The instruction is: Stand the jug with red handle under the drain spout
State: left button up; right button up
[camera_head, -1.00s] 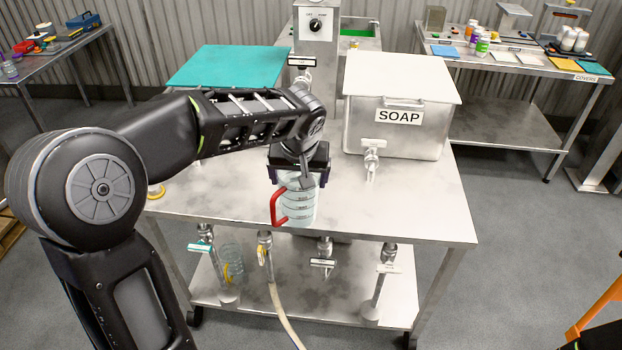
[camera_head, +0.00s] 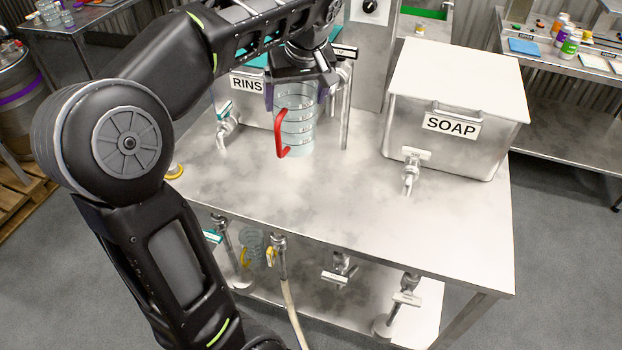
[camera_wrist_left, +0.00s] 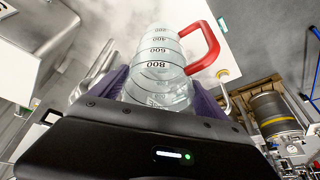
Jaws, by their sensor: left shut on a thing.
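The clear jug with a red handle (camera_head: 294,128) and dark measuring marks is upright over the steel table, between the rinse and soap tanks. My left gripper (camera_head: 297,97) is shut around its upper body, with purple fingers on both sides. I cannot tell whether the jug's base touches the table. The wrist view shows the jug (camera_wrist_left: 160,72) between the fingers, its red handle free. Several valve spouts hang below the table's front edge, including two with white tags (camera_head: 340,272) (camera_head: 408,290). Their labels are too small to read, so I cannot tell which is the drain.
The soap tank (camera_head: 455,110) with its tap (camera_head: 410,172) stands right, the rinse tank (camera_head: 240,108) with its tap (camera_head: 226,122) left. A hose (camera_head: 291,305) hangs from a yellow-handled valve. Another clear jug (camera_head: 253,246) is below the table. The front tabletop (camera_head: 340,215) is clear.

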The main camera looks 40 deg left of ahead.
aim_at(302, 142)
pick_arm(q)
notch_tip(302, 142, down, 12)
jog(key=shift+f, duration=0.25)
jog(key=shift+f, duration=2.25)
jog(key=shift+f, duration=0.15)
jog(key=o, duration=1.8)
jog(key=v, duration=1.2)
